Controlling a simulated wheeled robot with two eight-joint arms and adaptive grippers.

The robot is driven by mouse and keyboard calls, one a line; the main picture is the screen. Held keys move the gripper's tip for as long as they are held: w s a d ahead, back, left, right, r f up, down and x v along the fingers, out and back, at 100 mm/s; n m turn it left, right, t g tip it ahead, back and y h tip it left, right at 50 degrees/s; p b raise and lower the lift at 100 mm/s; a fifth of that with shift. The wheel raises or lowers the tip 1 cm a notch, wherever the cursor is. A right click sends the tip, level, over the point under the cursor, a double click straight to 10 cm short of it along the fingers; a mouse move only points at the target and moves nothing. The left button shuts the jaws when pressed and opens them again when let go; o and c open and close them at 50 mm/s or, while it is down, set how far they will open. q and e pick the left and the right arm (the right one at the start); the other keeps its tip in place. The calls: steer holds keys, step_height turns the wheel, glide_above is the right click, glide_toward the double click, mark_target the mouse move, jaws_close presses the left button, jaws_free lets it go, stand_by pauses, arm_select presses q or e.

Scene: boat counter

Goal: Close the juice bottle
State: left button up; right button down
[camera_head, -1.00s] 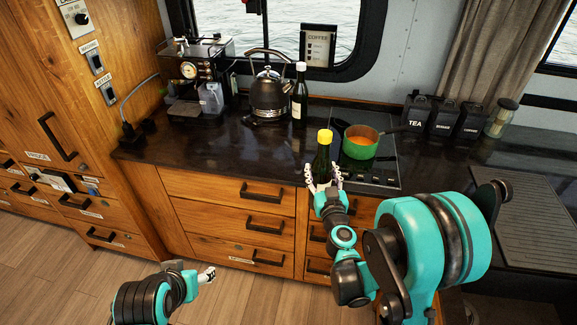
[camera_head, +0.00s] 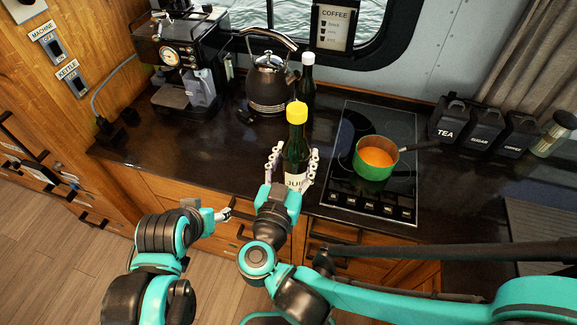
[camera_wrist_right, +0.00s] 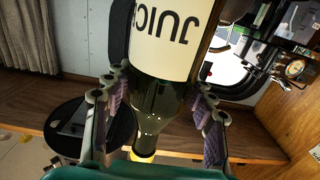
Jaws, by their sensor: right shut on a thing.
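The juice bottle (camera_head: 297,150) is dark green glass with a white label and a yellow cap (camera_head: 297,112) on its top. It stands about upright at the front of the counter. My right gripper (camera_head: 293,162) has its fingers on both sides of the bottle and is shut on it. In the right wrist view the bottle (camera_wrist_right: 156,102) lies between the finger pads (camera_wrist_right: 158,80), its label upside down and the yellow cap (camera_wrist_right: 142,156) at the bottom, partly hidden. My left gripper (camera_head: 222,214) is in front of the drawers, left of the bottle; its fingers are too small to judge.
A green pot (camera_head: 376,170) with orange contents stands on the cooktop (camera_head: 400,125), right of the bottle. A kettle (camera_head: 268,88), another dark bottle (camera_head: 307,82) and a coffee machine (camera_head: 180,50) stand behind. Black canisters (camera_head: 484,128) are at right. Counter left of the bottle is clear.

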steer(key=shift+s+r, duration=0.1)
steer(key=shift+s, duration=0.1)
steer(key=w+a+f+b, duration=0.3)
steer(key=w+f, duration=0.4)
steer(key=w, duration=0.4)
steer(key=shift+w+b, duration=0.25)
steer(key=shift+b, duration=0.45)
step_height(320, 180, down, 4)
steer(key=shift+f+b, duration=0.1)
steer(key=shift+b, duration=0.9)
